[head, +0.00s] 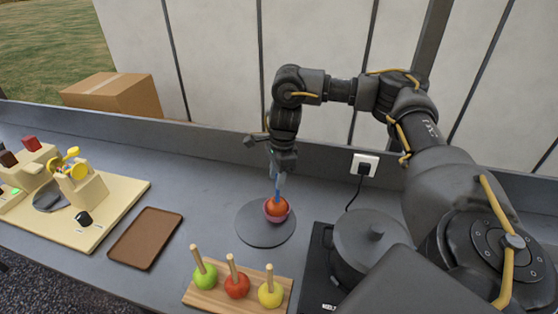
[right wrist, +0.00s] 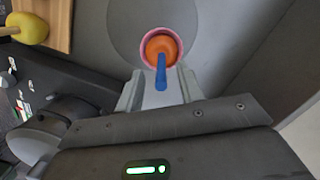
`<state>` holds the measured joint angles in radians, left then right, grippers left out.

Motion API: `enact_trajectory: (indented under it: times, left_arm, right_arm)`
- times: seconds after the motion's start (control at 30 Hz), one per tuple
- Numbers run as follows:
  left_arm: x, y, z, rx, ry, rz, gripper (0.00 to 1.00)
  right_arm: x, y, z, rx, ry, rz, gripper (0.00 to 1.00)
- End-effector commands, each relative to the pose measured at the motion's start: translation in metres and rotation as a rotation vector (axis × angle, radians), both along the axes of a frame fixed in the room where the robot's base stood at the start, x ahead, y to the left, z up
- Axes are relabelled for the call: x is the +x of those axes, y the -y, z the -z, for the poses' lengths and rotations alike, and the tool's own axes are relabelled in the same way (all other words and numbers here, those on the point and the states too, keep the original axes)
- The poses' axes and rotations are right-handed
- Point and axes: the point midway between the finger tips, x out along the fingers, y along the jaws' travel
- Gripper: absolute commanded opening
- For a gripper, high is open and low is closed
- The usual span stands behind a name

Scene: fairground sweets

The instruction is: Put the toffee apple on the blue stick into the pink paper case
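The toffee apple (head: 276,206) is orange-red with a blue stick (head: 279,186) pointing up. It sits inside the pink paper case (head: 268,217), which stands on a round grey disc (head: 252,234). In the right wrist view the pink rim (right wrist: 144,52) rings the apple (right wrist: 160,46), and the blue stick (right wrist: 161,74) points towards the gripper. My right gripper (head: 278,172) is just above the apple, at the stick's top. In the wrist view its fingers (right wrist: 159,92) are apart, one on each side of the stick's end, with gaps showing. My left gripper is out of view.
A wooden board (head: 238,290) in front holds green, red and yellow apples with plain sticks. A dark pot (head: 370,240) stands close on the right. A brown tray (head: 145,238) and a pale board with several items (head: 108,222) are on the left.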

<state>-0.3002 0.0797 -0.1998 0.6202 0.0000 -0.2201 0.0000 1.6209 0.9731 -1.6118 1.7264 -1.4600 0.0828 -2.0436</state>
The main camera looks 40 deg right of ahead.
Motion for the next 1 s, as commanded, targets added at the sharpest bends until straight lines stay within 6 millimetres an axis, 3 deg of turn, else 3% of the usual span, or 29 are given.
enact_trajectory:
  times: [0.2,0.4,1.0]
  left_arm:
    - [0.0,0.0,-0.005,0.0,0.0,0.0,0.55]
    - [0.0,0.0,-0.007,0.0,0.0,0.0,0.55]
    - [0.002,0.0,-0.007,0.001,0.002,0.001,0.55]
  right_arm:
    - [-0.001,0.005,-0.042,-0.002,0.005,0.0,0.37]
    - [-0.002,0.007,-0.063,-0.001,0.003,0.0,0.37]
    - [-0.003,0.008,-0.07,0.0,0.0,0.0,0.37]
